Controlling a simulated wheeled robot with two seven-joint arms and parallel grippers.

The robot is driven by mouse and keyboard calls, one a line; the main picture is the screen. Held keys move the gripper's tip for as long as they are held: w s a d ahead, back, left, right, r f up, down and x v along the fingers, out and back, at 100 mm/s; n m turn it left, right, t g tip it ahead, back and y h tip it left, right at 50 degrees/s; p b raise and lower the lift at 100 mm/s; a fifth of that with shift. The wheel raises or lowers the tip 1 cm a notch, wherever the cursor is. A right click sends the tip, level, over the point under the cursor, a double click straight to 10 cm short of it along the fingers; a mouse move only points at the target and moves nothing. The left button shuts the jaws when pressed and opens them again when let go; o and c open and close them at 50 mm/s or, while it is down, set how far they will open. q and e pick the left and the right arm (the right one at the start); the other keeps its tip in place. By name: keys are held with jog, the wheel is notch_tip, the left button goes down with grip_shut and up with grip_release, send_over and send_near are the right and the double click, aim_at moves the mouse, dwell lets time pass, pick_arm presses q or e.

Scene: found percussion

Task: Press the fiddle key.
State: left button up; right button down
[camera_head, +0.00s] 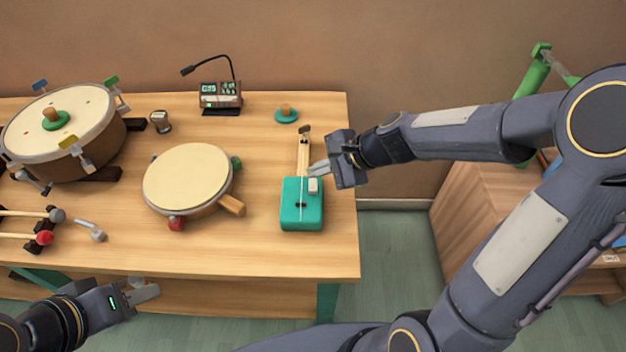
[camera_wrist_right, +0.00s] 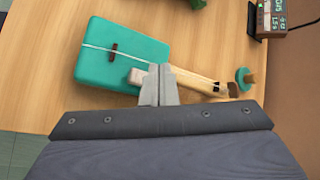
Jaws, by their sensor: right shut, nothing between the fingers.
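The fiddle has a teal box body (camera_head: 302,216) and a wooden neck (camera_head: 304,150), and lies at the right end of the table. A single string runs along it. Its key, a small pale block (camera_head: 313,186), sits at the neck end of the body; it also shows in the right wrist view (camera_wrist_right: 135,77). My right gripper (camera_head: 317,168) is shut and empty, with its fingertips close beside the key, over the neck end. In the wrist view its fingers (camera_wrist_right: 159,84) partly cover the neck; contact with the key cannot be told. My left gripper (camera_head: 147,289) is by the table's front edge, away from the fiddle.
A round drum (camera_head: 187,178) stands left of the fiddle, and a larger drum (camera_head: 60,125) at the far left. A digital device (camera_head: 220,95) and a teal knobbed disc (camera_head: 286,116) are behind. Mallets (camera_head: 25,225) lie front left. The table's right edge is near the fiddle.

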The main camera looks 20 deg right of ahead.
aim_at(318, 192)
notch_tip(318, 192, up, 4)
jog(key=p, duration=0.3)
dwell(2.7)
jog(key=s+d+r+n+h, duration=0.2)
jog(key=s+d+r+n, duration=0.1)
jog(key=s+n, duration=0.4)
jog(key=s+d+r+n+h+p, duration=0.1)
jog(key=s+d+r+n, duration=0.2)
jog(key=s+n, duration=0.4)
jog(key=s, duration=0.7)
jog(key=shift+s+d+r+h, duration=0.25)
jog(key=shift+r+h, duration=0.15)
